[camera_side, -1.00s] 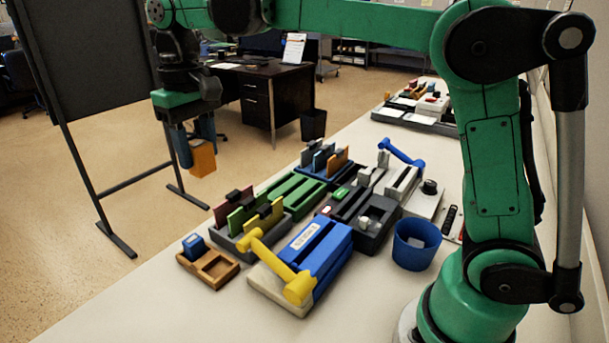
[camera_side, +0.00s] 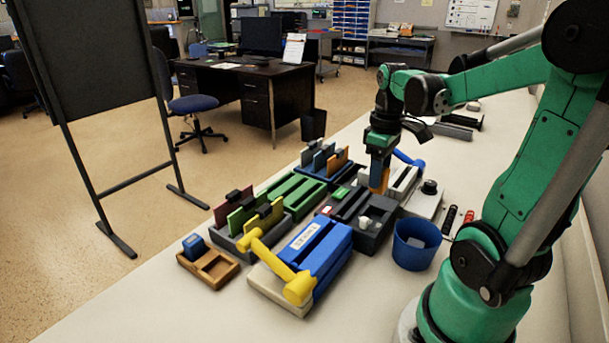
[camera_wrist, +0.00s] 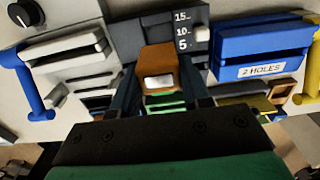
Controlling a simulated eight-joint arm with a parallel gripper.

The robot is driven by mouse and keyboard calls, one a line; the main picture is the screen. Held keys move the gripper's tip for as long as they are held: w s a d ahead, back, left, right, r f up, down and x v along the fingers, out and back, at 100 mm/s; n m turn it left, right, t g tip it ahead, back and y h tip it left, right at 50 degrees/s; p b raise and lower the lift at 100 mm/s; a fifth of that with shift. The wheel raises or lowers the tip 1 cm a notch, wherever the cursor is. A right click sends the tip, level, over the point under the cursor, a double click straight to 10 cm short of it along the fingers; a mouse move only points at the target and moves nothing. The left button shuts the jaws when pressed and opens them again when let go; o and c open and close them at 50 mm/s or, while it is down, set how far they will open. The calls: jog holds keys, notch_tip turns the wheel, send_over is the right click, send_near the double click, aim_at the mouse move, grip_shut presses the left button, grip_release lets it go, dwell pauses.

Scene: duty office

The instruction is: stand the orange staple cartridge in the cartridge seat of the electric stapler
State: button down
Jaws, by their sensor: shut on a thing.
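The orange staple cartridge (camera_side: 379,178) is clasped in my gripper (camera_side: 380,160). It hangs upright above the row of desk machines. In the wrist view the cartridge (camera_wrist: 160,68) shows a pale patch on its face and sits between the two dark fingers. The dark grey machine (camera_side: 368,233), with a white knob and a 15-10-5 scale in the wrist view (camera_wrist: 186,32), looks like the electric stapler. The cartridge appears above its far end, near the white machine. I cannot make out the cartridge seat; the cartridge and gripper hide part of the machine.
A white machine (camera_side: 422,203) with a blue lever and black knob stands beside the dark one. A blue punch (camera_side: 330,252) with a yellow lever is on the other side. A blue bin (camera_side: 416,245), slotted racks (camera_side: 290,192) and a wooden tray (camera_side: 218,268) are close by.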

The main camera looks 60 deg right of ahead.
jog(key=shift+f, duration=3.55)
jog(key=shift+c, duration=1.7)
grip_release()
jog(key=shift+r, duration=4.5)
